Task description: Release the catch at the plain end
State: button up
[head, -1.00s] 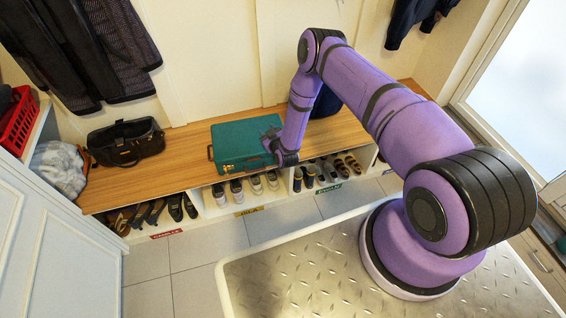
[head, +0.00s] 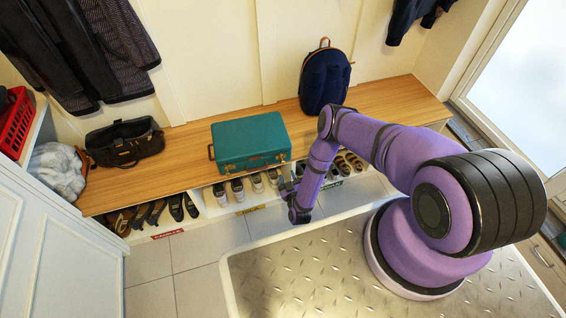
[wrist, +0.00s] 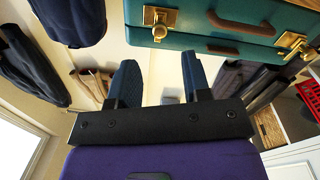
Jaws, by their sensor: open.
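A teal case (head: 250,135) lies shut on the wooden bench, with a brown handle on its left end and none on its right end. In the wrist view the case (wrist: 215,45) fills the top right, its front facing me. A brass catch (wrist: 160,22) sits near the plain end, on the backpack side. Another brass catch (wrist: 292,42) sits near the handled end; a brown carry handle lies between them. I cannot tell whether either catch is sprung. My gripper (head: 287,187) is open and empty, in front of the case's right end; its parted fingers (wrist: 160,62) touch nothing.
A navy backpack (head: 325,80) stands right of the case, and a black bag (head: 125,143) stands to its left. Shoes fill the labelled cubbies under the bench. A red basket (head: 17,122) is at far left. The bench (head: 395,95) is clear at right.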

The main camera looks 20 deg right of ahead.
aim_at(283, 163)
jog(key=w, duration=0.8)
jog(key=shift+w+d, duration=0.15)
jog(key=shift+d, duration=0.1)
jog(key=shift+c, duration=0.2)
